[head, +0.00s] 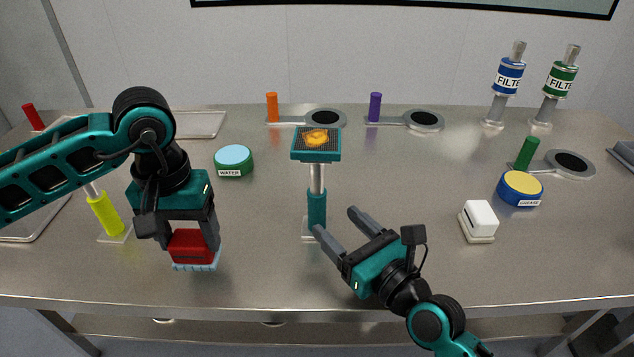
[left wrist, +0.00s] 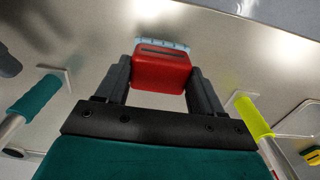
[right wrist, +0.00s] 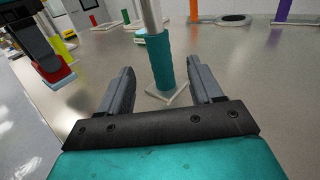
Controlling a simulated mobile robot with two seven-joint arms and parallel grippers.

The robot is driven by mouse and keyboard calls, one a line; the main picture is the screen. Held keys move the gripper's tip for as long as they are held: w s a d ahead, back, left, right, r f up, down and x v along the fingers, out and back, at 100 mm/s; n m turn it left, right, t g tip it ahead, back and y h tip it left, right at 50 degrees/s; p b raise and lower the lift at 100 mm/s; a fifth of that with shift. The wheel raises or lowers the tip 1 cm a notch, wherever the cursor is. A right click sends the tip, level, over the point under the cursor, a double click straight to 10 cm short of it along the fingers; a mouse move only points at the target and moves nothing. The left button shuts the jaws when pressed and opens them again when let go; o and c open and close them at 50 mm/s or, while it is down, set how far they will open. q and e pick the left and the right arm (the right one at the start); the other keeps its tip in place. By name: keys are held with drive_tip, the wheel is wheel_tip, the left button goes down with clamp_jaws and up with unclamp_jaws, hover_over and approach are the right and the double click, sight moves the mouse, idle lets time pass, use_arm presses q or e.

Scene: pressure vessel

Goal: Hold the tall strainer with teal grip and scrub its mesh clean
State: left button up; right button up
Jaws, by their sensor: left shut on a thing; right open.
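The tall strainer stands upright on the table, with a teal grip (head: 316,208), a grey stem and a teal-framed mesh top (head: 316,156). An orange-yellow lump of dirt (head: 316,137) lies on the mesh. My right gripper (head: 334,222) is open, its fingers pointing at the teal grip. In the right wrist view the grip (right wrist: 160,62) stands between and just beyond the open fingers (right wrist: 160,85). My left gripper (head: 190,240) is shut on a red brush (head: 190,246) with pale blue bristles facing down, held left of the strainer. The brush also shows in the left wrist view (left wrist: 160,70).
A yellow-handled tool (head: 105,215) stands left of my left gripper. A WATER tub (head: 233,160) sits behind, a GREASE tub (head: 520,188) and a white block (head: 479,220) to the right. Several round-plated tools (head: 325,119) and two FILTER bottles (head: 508,80) line the back.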

sight(323, 215)
wheel_tip(323, 215, down, 2)
drive_tip(key=shift+f+b, duration=0.25)
drive_tip(key=shift+b, duration=0.2)
drive_tip(key=x, duration=0.4)
drive_tip(key=r+p+x, duration=0.1)
drive_tip(key=x, duration=0.1)
drive_tip(key=shift+w, duration=0.1)
drive_tip(key=shift+x, duration=0.75)
drive_tip(key=shift+c, duration=0.4)
drive_tip(key=shift+o, duration=0.4)
drive_tip(key=shift+c, duration=0.4)
drive_tip(key=c, duration=1.1)
drive_tip(key=shift+o, duration=0.2)
